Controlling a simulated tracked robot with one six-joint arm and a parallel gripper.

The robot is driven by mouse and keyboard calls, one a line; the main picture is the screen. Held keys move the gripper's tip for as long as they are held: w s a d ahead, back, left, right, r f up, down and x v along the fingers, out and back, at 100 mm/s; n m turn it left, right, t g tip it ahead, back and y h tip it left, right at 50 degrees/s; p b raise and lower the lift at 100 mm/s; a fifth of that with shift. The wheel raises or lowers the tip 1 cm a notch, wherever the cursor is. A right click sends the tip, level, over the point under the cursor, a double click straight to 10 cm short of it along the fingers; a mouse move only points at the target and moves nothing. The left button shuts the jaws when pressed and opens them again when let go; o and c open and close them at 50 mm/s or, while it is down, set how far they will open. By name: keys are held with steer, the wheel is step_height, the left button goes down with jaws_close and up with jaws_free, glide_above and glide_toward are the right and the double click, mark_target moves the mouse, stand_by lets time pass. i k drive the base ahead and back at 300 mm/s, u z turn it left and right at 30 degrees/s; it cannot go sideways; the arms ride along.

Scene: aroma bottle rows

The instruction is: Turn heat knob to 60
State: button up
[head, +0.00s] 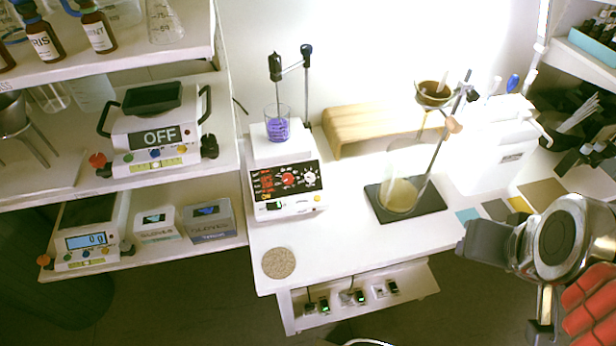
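The heating stirrer (290,205) stands on the white bench left of centre. Its black front panel faces me, with a lit red display (266,182) too small to read. Two round knobs show on the panel: a left knob (288,179) and a right knob (310,178). I cannot read their labels or settings. A beaker of purple liquid (278,129) sits on its top plate, under a probe on a stand. My gripper (590,300) is at the lower right edge, far from the stirrer and partly cut off. Its finger opening is not clear.
A glass flask (399,194) and funnel stand on a black base (408,211) between stirrer and arm. A wooden stand (365,124) is behind. A round cork mat (279,263) lies at the front left. Shelves with balances (157,139) are left.

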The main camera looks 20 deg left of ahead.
mark_target(287, 178)
steer(key=z, duration=0.15)
steer(key=k, duration=1.05)
steer(key=u, duration=1.75)
steer(key=i, duration=1)
steer(key=u, duration=0.05)
